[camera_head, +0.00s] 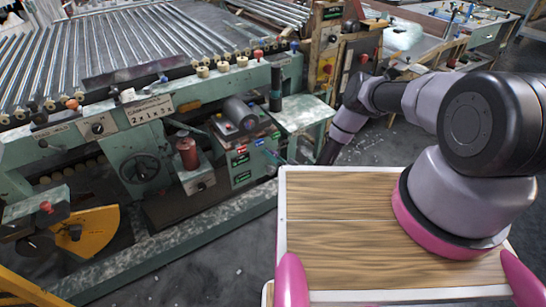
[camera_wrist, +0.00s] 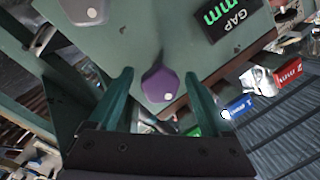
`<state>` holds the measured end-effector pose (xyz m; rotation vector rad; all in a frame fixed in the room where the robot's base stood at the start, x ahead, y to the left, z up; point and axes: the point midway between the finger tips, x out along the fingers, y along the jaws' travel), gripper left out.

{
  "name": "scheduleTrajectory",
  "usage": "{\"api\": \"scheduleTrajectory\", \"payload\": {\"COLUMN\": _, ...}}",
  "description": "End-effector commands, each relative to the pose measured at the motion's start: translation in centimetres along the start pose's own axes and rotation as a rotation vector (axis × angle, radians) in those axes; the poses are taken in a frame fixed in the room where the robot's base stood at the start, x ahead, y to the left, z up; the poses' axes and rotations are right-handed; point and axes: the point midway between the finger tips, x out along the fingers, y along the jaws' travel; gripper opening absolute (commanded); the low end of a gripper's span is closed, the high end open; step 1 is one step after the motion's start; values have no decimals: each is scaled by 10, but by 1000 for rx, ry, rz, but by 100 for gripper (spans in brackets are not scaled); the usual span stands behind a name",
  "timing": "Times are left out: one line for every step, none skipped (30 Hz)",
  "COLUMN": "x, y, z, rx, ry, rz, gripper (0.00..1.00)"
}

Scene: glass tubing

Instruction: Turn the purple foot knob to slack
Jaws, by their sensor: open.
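The purple foot knob (camera_wrist: 160,84) shows in the wrist view as a faceted knob with a pale dot near its lower right edge. It sits on a green machine panel (camera_wrist: 165,45). My gripper (camera_wrist: 159,76) is open, with one green finger on each side of the knob and a visible gap on both sides in the picture. I cannot tell whether the fingertips reach down to the knob's depth. In the head view my arm reaches to the machine's right end, and the purple knob cannot be made out there.
A grey knob (camera_wrist: 84,10) is on the same panel, with a black GAP mm label (camera_wrist: 225,18) to the right. The green machine (camera_head: 110,150) carries a handwheel (camera_head: 139,168) and rows of glass tubes (camera_head: 130,45).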

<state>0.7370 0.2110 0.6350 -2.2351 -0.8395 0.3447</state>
Motion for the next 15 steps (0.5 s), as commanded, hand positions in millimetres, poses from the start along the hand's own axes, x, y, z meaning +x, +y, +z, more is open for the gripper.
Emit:
{"api": "scheduleTrajectory", "payload": {"x": 0, "y": 0, "z": 0, "rx": 0, "ry": 0, "rz": 0, "gripper": 82}}
{"api": "scheduleTrajectory", "payload": {"x": 0, "y": 0, "z": 0, "rx": 0, "ry": 0, "rz": 0, "gripper": 75}}
{"api": "scheduleTrajectory", "payload": {"x": 0, "y": 0, "z": 0, "rx": 0, "ry": 0, "rz": 0, "gripper": 60}}
{"api": "scheduleTrajectory", "payload": {"x": 0, "y": 0, "z": 0, "rx": 0, "ry": 0, "rz": 0, "gripper": 48}}
{"api": "scheduleTrajectory", "payload": {"x": 0, "y": 0, "z": 0, "rx": 0, "ry": 0, "rz": 0, "gripper": 37}}
{"api": "scheduleTrajectory", "payload": {"x": 0, "y": 0, "z": 0, "rx": 0, "ry": 0, "rz": 0, "gripper": 21}}
{"api": "scheduleTrajectory", "payload": {"x": 0, "y": 0, "z": 0, "rx": 0, "ry": 0, "rz": 0, "gripper": 10}}
{"api": "scheduleTrajectory", "payload": {"x": 0, "y": 0, "z": 0, "rx": 0, "ry": 0, "rz": -1, "gripper": 0}}
{"api": "scheduleTrajectory", "payload": {"x": 0, "y": 0, "z": 0, "rx": 0, "ry": 0, "rz": -1, "gripper": 0}}
{"api": "scheduleTrajectory", "payload": {"x": 0, "y": 0, "z": 0, "rx": -1, "ry": 0, "rz": -1, "gripper": 0}}
{"api": "scheduleTrajectory", "payload": {"x": 0, "y": 0, "z": 0, "rx": -1, "ry": 0, "rz": -1, "gripper": 0}}
{"api": "scheduleTrajectory", "payload": {"x": 0, "y": 0, "z": 0, "rx": -4, "ry": -1, "rz": -1, "gripper": 0}}
{"api": "scheduleTrajectory", "payload": {"x": 0, "y": 0, "z": 0, "rx": -7, "ry": -1, "rz": -1, "gripper": 0}}
{"api": "scheduleTrajectory", "payload": {"x": 0, "y": 0, "z": 0, "rx": -10, "ry": -1, "rz": -1, "gripper": 0}}
{"api": "scheduleTrajectory", "payload": {"x": -1, "y": 0, "z": 0, "rx": -17, "ry": -2, "rz": 0, "gripper": 0}}
